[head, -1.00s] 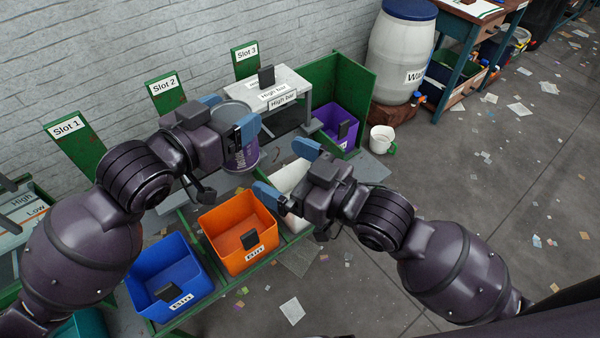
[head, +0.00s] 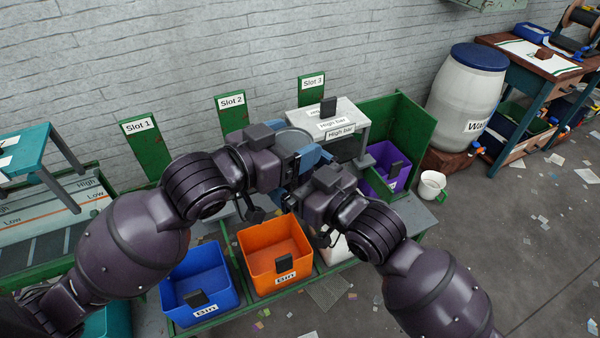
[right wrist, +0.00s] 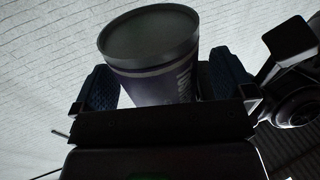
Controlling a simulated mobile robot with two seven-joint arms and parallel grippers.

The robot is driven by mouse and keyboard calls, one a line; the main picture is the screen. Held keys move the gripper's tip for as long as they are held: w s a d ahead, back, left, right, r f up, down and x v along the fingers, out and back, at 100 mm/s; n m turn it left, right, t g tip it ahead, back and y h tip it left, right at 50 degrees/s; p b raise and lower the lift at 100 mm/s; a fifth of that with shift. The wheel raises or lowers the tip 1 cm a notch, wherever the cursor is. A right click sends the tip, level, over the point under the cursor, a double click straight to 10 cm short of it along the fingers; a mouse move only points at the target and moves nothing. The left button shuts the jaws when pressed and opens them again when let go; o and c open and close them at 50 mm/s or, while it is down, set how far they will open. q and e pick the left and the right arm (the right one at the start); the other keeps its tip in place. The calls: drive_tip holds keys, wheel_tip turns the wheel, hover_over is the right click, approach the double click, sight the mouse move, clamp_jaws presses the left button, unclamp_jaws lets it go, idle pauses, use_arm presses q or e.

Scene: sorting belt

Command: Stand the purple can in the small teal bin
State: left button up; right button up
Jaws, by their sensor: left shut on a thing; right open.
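The purple can (head: 291,139) shows mostly as its grey round top in the head view, its body hidden behind my grippers. My left gripper (head: 298,152) is shut on it. My right gripper (head: 310,164) is open and close against it from the right. In the right wrist view the can (right wrist: 150,50) stands tilted between the two blue fingers of my right gripper (right wrist: 162,88); whether they touch it I cannot tell. A teal bin (head: 97,322) shows partly at the lower left, largely hidden by my left arm.
A blue bin (head: 177,290), an orange bin (head: 272,240), a partly hidden white bin (head: 338,252) and a purple bin (head: 376,182) line the belt. A high bar table (head: 350,117) stands behind my grippers.

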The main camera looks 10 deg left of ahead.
drive_tip(key=c, duration=0.9)
use_arm(q)
drive_tip(key=o, duration=1.1)
wheel_tip(320, 180, up, 10)
drive_tip(key=shift+f, duration=0.15)
drive_tip(key=shift+w+a, duration=0.1)
drive_tip(key=w+a+f+m+t+y, duration=0.1)
drive_tip(key=w+a+f+t+y, duration=0.1)
drive_tip(key=w+a+f, duration=0.55)
drive_tip(key=s+a+f+n+y, duration=0.1)
drive_tip(key=a+f+n, duration=0.1)
drive_tip(key=f, duration=0.4)
drive_tip(key=s+a+f+n+y, duration=0.1)
drive_tip(key=s+a+f, duration=0.1)
drive_tip(key=f, duration=0.3)
drive_tip(key=s+a+f+n+g+y, duration=0.1)
drive_tip(key=s+a+f+n+y, duration=0.1)
drive_tip(key=s+f, duration=0.7)
drive_tip(key=s+a+f+n+g+y, duration=0.1)
drive_tip(key=s+a+f+n+y, duration=0.2)
drive_tip(key=s+a+f, duration=0.4)
drive_tip(key=s+f+y, duration=0.1)
drive_tip(key=s+f, duration=0.2)
drive_tip(key=f, duration=0.5)
drive_tip(key=shift+s+a+f+g+y, duration=0.25)
drive_tip(key=shift+s+f+g+y, duration=0.05)
drive_tip(key=shift+g, duration=0.1)
